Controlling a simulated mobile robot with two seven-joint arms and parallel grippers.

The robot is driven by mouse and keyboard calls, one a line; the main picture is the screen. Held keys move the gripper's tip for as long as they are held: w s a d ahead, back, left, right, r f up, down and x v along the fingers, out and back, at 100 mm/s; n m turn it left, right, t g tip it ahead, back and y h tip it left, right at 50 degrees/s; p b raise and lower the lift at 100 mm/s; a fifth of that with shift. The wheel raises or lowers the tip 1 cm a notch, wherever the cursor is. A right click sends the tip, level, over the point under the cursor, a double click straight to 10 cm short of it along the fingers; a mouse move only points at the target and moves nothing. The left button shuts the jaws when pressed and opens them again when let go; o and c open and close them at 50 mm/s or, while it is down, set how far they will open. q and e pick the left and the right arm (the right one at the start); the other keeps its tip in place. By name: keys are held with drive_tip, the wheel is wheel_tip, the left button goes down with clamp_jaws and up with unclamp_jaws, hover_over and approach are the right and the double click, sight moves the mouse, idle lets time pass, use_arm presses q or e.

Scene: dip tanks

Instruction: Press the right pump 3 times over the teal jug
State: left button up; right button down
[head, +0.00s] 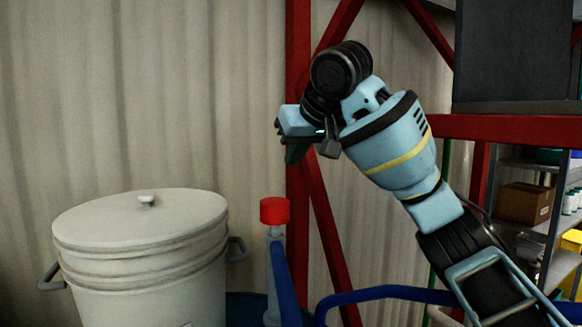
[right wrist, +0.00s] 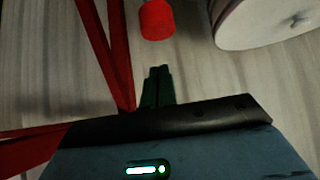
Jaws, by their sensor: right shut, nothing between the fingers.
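A pump with a red cap (head: 274,210) on a grey stem stands right of a large lidded pot in the head view. The red cap also shows at the top of the right wrist view (right wrist: 156,18). My right gripper (head: 293,153) is above the cap and slightly right of it in the head view, with a gap between them. Its dark green fingers (right wrist: 157,86) are closed together and empty, pointing toward the cap in the right wrist view. I cannot make out the teal jug for certain. The pump's foot is out of frame. My left gripper is not in view.
The off-white lidded pot (head: 140,255) with side handles stands close left of the pump. A blue curved bar (head: 385,293) runs low at right. Red frame posts (head: 298,60) and a corrugated wall stand behind. Shelves (head: 540,210) with a cardboard box are at far right.

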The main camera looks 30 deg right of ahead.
drive_tip(key=shift+a+r, duration=0.2)
drive_tip(key=shift+r, duration=1)
drive_tip(key=shift+d, duration=0.1)
hover_over(273, 200)
drive_tip(key=s, duration=0.3)
wheel_tip(273, 200, down, 7)
drive_tip(key=shift+f, duration=0.1)
wheel_tip(273, 200, down, 2)
drive_tip(key=shift+f, duration=0.95)
